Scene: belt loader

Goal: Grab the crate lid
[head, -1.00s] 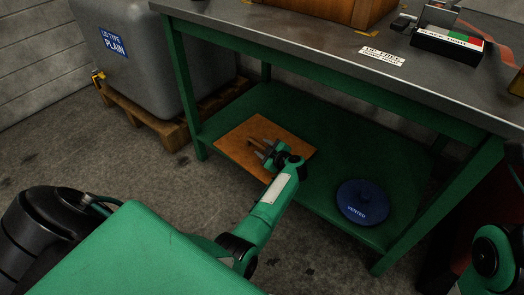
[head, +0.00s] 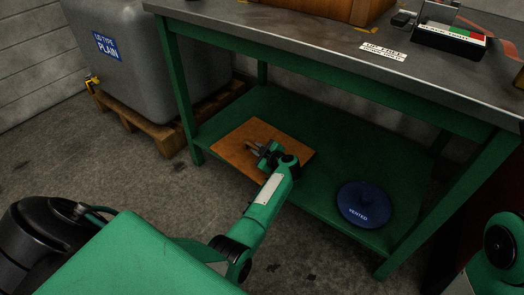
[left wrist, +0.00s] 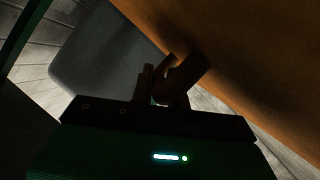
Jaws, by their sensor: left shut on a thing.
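The crate lid is a flat, square, orange-brown wooden board (head: 237,151) lying on the green lower shelf under the bench. It also fills the upper right of the left wrist view (left wrist: 245,65). My left gripper (head: 254,147) is over the middle of the lid, with its fingers shut. In the dark left wrist view the fingers (left wrist: 177,80) close on a small part at the lid's face, which they mostly hide. My right arm shows only at the right edge; its gripper is out of view.
A round blue lid (head: 364,204) marked VENTED lies on the green shelf (head: 315,130) to the right. The metal bench top (head: 300,32) overhangs the shelf, with green legs at its corners. A grey tank (head: 150,60) on a pallet stands at left.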

